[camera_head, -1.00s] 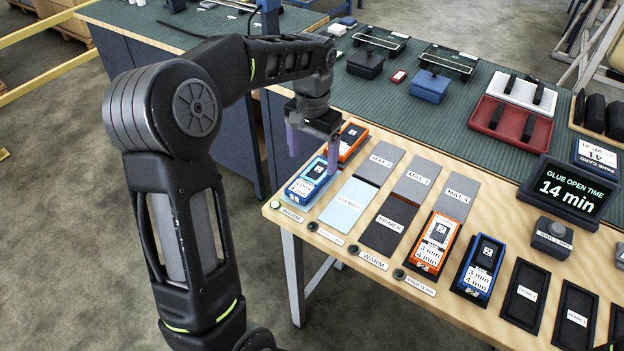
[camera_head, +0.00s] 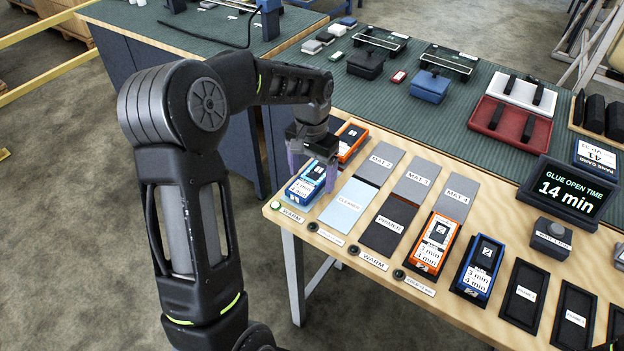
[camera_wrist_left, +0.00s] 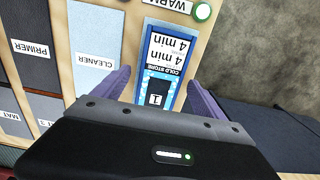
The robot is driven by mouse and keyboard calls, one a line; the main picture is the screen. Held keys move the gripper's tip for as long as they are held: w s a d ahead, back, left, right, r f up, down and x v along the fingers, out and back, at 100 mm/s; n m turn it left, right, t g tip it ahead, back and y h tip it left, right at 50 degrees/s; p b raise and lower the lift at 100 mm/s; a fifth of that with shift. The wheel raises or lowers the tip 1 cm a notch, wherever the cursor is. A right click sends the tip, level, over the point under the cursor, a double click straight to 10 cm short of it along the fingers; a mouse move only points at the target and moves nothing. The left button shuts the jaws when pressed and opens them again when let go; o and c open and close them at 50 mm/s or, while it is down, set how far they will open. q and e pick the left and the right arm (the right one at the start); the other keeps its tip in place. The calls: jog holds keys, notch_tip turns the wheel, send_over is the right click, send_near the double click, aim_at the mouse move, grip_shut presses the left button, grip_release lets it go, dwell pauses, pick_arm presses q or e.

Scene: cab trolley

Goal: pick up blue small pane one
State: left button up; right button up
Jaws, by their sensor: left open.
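The blue small pane (camera_head: 306,188) sits in the near-left corner of the wooden bench, with a white label and a "1" on it. In the left wrist view the pane (camera_wrist_left: 163,62) lies between the two purple fingers, its label reading "COLD STORE" and "4 min". My left gripper (camera_head: 313,168) is open over the far end of the pane, fingers pointing down, one on each side. In the wrist view the gripper (camera_wrist_left: 158,82) shows a gap to the pane on its left side; contact on the right cannot be told. The gripper body hides the pane's far end.
An orange pane (camera_head: 350,142) stands close behind the gripper. The cleaner mat (camera_head: 343,205) and primer mat (camera_head: 388,226) lie to the right. Another orange pane (camera_head: 434,243) and a blue pane (camera_head: 479,268) stand further right. A green button (camera_head: 276,206) is at the bench edge.

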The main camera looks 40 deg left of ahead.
aim_at(312, 177)
dwell(0.4)
pick_arm(q)
jog(key=c, duration=1.7)
jog(key=shift+o, duration=0.2)
notch_tip(312, 177, up, 10)
jog(key=shift+r, duration=0.1)
